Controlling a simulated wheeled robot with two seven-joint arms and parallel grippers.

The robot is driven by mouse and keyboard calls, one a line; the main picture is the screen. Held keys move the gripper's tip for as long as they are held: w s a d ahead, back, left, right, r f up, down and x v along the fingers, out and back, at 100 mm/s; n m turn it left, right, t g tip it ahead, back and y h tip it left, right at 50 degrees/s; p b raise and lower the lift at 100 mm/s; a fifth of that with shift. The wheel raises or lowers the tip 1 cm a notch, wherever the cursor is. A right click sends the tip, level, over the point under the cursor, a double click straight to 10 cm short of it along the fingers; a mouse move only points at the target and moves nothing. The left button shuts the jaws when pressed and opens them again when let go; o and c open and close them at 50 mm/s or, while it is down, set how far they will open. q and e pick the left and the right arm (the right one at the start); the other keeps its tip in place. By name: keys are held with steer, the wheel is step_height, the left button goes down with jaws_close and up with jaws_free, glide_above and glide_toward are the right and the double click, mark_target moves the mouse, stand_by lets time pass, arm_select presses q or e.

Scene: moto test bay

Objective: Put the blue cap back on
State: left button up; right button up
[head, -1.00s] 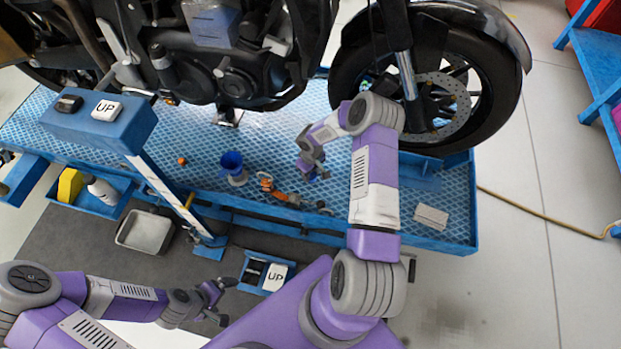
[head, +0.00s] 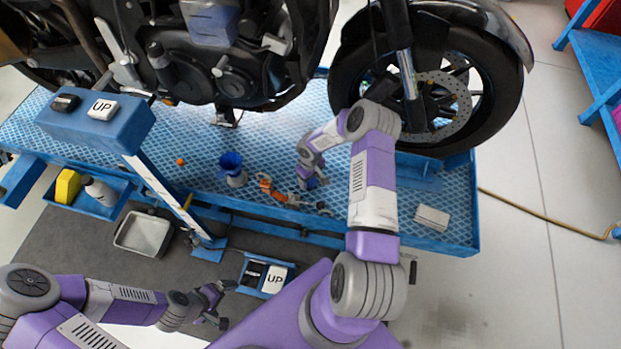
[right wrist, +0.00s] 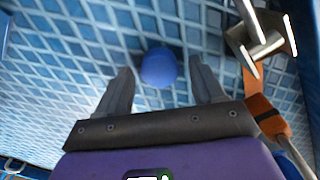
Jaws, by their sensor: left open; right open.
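The blue cap (right wrist: 158,68) is round and lies on the blue patterned lift platform (right wrist: 80,55) in the right wrist view. My right gripper (right wrist: 160,72) is open, with one finger on each side of the cap; I cannot tell whether they touch it. In the head view my right gripper (head: 312,182) is low over the platform, right of the blue funnel (head: 232,166), and largely hides the cap. My left gripper (head: 224,303) is open and empty, away from the platform near the floor. The motorcycle (head: 235,75) stands behind; I cannot make out a bare opening on it.
An orange-handled tool (head: 275,191) lies close by my right gripper and also shows in the right wrist view (right wrist: 258,115). A small orange piece (head: 180,162) lies further left. The front wheel (head: 440,100) stands behind my right arm. A pale block (head: 432,217) lies right.

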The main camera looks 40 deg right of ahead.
mark_target(310, 181)
steer(key=shift+r, duration=0.25)
step_height(310, 181, up, 12)
steer(key=p, duration=0.4)
steer(key=s+a+f+y, duration=0.2)
steer(key=s+a, duration=0.1)
steer(key=a, duration=0.7)
steer(key=s+a+f+y, duration=0.15)
steer(key=s+a, duration=0.25)
steer(key=a, duration=0.6)
steer(key=s+a+m, duration=0.3)
steer(key=s+a, duration=0.4)
steer(key=s, duration=0.3)
steer(key=shift+s+m+t+y, duration=0.3)
steer(key=shift+s+m+y, duration=0.05)
steer(key=shift+s+m, duration=0.05)
